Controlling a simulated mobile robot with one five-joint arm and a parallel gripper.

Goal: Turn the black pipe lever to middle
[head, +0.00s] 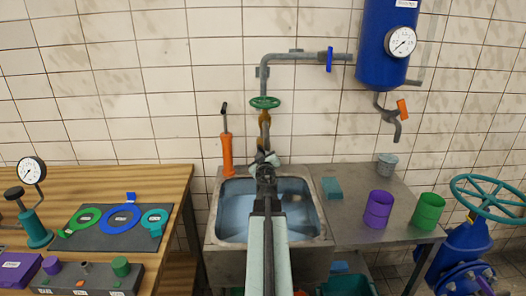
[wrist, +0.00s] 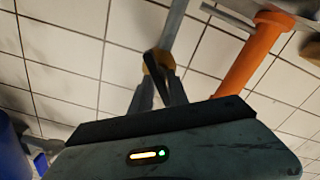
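The black pipe lever (wrist: 157,76) shows in the wrist view, slanting from a brass fitting (wrist: 150,60) on the grey pipe. The brass fitting is also in the head view (head: 264,118), below a green handwheel (head: 265,102); the lever cannot be made out there. My gripper (wrist: 160,76) has its two grey fingers apart, one on each side of the lever. I cannot tell whether either finger touches it. In the head view my gripper (head: 264,158) is at the back of the sink, below the brass fitting, and my arm covers part of the sink.
An orange hand pump (head: 227,155) stands close to the left of the pipe; it also shows in the wrist view (wrist: 252,57). The sink (head: 235,184) is below. A steel table (head: 350,212) with purple (head: 378,208) and green (head: 429,211) cups is right; a wooden bench (head: 150,178) is left.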

